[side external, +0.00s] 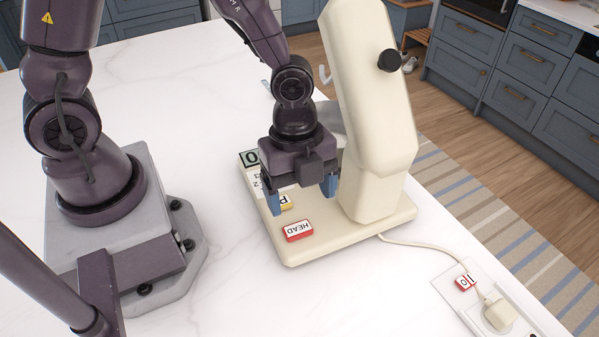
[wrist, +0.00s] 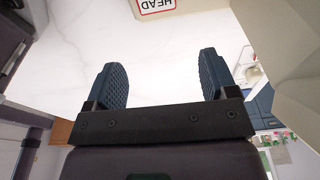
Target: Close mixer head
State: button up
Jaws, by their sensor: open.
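The cream stand mixer (side external: 368,110) stands on the white counter with its head tilted up and back, and a black knob on the head's side. A red-rimmed HEAD button (side external: 298,231) sits on the mixer's base, and it also shows at the top of the wrist view (wrist: 156,5). My gripper (side external: 303,200) is over the base, left of the mixer's column and a little behind the HEAD button. In the wrist view its blue fingers (wrist: 165,85) are apart with nothing between them. The top of the mixer head is cut off in the side view.
A metal bowl (side external: 329,118) is partly hidden behind my wrist. A cord runs from the mixer to a power strip (side external: 484,307) with a red switch.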

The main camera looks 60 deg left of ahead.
jog(key=r, duration=0.3)
jog(key=shift+a+r, duration=0.15)
jog(key=shift+a, duration=0.1)
